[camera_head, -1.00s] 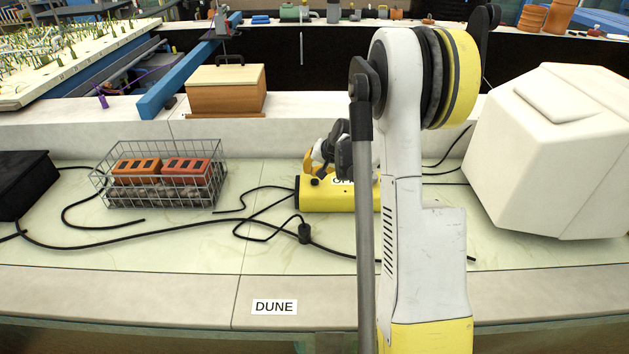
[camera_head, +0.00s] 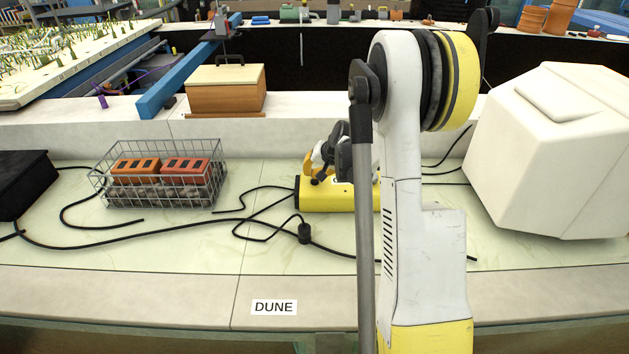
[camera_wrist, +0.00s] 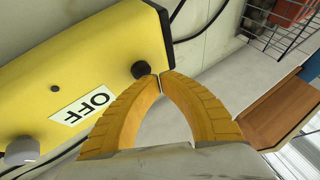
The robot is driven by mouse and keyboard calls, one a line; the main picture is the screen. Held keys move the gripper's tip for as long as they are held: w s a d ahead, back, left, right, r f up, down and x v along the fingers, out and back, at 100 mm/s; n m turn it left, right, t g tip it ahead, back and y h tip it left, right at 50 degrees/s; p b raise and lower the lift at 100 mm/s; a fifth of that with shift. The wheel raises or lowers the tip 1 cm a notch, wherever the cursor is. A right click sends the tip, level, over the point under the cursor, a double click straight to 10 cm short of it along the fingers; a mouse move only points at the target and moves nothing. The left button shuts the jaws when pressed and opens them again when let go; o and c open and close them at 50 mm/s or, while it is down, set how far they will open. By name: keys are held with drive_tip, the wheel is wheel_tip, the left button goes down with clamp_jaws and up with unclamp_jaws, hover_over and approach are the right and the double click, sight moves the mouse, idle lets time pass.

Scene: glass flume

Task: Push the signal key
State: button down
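The yellow box (camera_head: 325,200) lies on the pale counter, partly hidden behind my arm in the head view. It also fills the upper left of the wrist view (camera_wrist: 60,70), with a white OFF label (camera_wrist: 86,105). A round black knob (camera_wrist: 141,69), which looks like the signal key, stands near the box's end. A grey knob (camera_wrist: 22,151) sits farther along. My gripper (camera_wrist: 160,76) has its yellow fingers meeting at the tips, with nothing seen between them. The tips are right beside the black knob; I cannot tell whether they touch it.
A wire basket (camera_head: 160,185) with orange blocks stands left of the box. Black cables (camera_head: 150,235) run across the counter. A large white casing (camera_head: 555,150) stands at the right. A wooden box (camera_head: 225,90) sits on the ledge behind.

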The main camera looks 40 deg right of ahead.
sight(312, 179)
drive_tip(key=shift+f+b, duration=0.4)
drive_tip(key=shift+f, duration=0.05)
idle(0.3)
drive_tip(key=shift+r, duration=0.1)
drive_tip(key=shift+r+p, duration=0.65)
drive_tip(key=shift+r, duration=0.2)
drive_tip(key=shift+r+p, duration=1.95)
drive_tip(key=shift+r, duration=1.1)
